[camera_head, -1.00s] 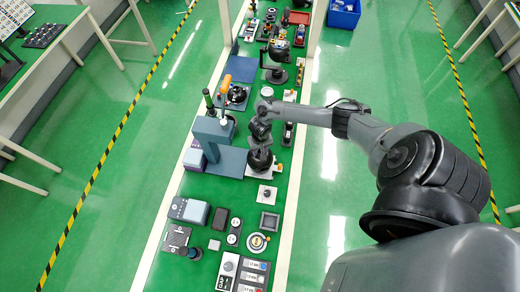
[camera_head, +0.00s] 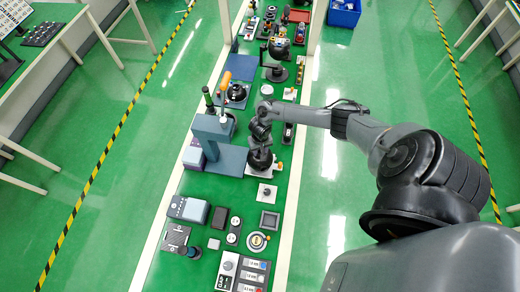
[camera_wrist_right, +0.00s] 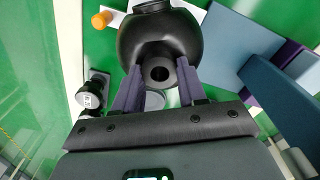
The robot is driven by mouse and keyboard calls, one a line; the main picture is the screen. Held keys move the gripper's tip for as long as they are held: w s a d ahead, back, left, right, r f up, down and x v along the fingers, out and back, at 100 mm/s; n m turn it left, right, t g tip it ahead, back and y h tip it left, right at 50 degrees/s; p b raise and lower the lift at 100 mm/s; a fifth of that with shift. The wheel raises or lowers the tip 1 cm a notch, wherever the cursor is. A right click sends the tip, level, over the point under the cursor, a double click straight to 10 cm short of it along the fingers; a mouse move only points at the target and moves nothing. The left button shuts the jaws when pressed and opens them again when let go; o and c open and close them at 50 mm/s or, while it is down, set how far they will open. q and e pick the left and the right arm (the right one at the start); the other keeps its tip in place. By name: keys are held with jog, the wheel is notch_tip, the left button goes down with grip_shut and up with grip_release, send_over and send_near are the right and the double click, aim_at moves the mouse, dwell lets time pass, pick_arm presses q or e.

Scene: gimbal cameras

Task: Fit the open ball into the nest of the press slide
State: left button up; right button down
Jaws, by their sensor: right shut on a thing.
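The black ball (camera_head: 260,161) sits at a white base plate (camera_head: 252,175) with an orange knob, right of the press. In the right wrist view the ball (camera_wrist_right: 160,40) is round and dark, with a hole facing the camera. My right gripper (camera_head: 260,147) is shut on it, one finger on each side of a neck around the hole. The blue-grey press (camera_head: 213,130) stands to the left, with its flat slide (camera_head: 230,163) running toward the ball. The nest cannot be made out. Whether the ball touches the plate is unclear. My left gripper is out of view.
Control boxes and a switch panel (camera_head: 242,273) fill the front of the bench. More fixtures stand at the back.

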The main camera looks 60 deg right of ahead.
jog(key=shift+f, duration=0.35)
jog(key=c, duration=0.5)
grip_release()
jog(key=shift+c, duration=0.2)
jog(key=shift+r, duration=0.1)
notch_tip(320, 180, up, 11)
jog(key=p, duration=0.1)
jog(key=shift+f, duration=0.2)
jog(key=shift+s, duration=0.1)
